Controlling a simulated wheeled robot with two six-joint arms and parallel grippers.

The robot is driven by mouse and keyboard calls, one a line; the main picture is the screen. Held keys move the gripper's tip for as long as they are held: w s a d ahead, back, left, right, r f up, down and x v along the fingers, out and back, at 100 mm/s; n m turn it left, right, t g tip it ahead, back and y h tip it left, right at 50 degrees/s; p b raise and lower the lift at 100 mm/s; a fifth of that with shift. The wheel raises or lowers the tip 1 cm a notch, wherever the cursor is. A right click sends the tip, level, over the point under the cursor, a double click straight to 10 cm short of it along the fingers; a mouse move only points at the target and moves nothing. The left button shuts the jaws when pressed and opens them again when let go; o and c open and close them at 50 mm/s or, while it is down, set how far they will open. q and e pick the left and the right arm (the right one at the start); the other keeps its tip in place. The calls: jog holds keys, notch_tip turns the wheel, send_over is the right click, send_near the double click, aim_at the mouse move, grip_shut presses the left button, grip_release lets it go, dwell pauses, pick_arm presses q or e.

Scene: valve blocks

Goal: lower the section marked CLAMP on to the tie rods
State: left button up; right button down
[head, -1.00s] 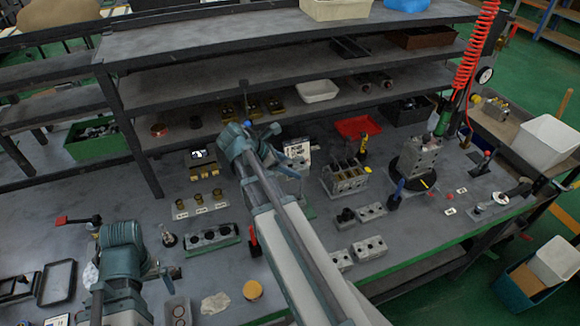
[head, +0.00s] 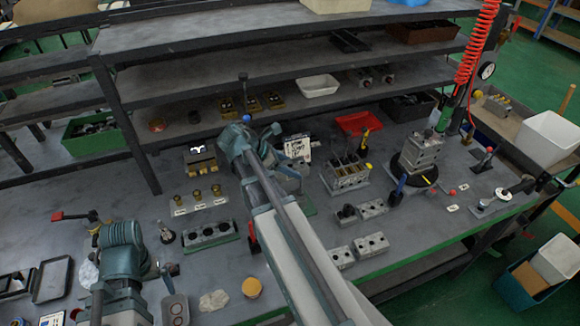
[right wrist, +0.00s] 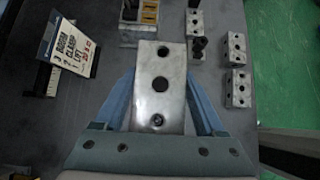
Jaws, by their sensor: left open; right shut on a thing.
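My right gripper (right wrist: 160,95) is shut on a grey metal block (right wrist: 160,75) with holes in its top face, between its blue fingers. No marking is readable on this block. In the head view, my right gripper (head: 283,166) is over the middle of the bench, and the arm partly hides the block. The valve stack (head: 346,172), with upright rods and yellow parts, stands to its right; part of it shows in the right wrist view (right wrist: 140,32). The block appears apart from the stack. My left gripper (head: 170,270) is open and empty at the front left.
A card (right wrist: 72,55) reading BOOM, CLAMP, LIFT stands behind the gripper. Loose hole blocks (head: 371,246) lie right of my right arm. A dark round stand (head: 415,165) carries another block assembly. The shelf rack (head: 230,110) bounds the back.

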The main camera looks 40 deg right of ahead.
pick_arm(q)
jog(key=shift+f+b, duration=4.4)
jog(key=shift+f, duration=0.05)
pick_arm(e)
jog(key=shift+f, duration=4.45)
grip_release()
jog(key=shift+r, duration=0.1)
pick_arm(q)
jog(key=shift+r, duration=0.1)
pick_arm(e)
jog(key=shift+w, duration=0.1)
pick_arm(q)
jog(key=shift+r+p, duration=0.2)
jog(key=shift+p, duration=0.1)
pick_arm(e)
jog(key=shift+a+r, duration=0.1)
jog(key=shift+r, duration=0.1)
pick_arm(q)
notch_tip(320, 180, up, 9)
jog(key=p, duration=0.9)
jog(key=shift+r, duration=0.15)
pick_arm(e)
jog(key=v, duration=1.3)
jog(key=shift+a, duration=0.25)
jog(key=shift+s, duration=0.25)
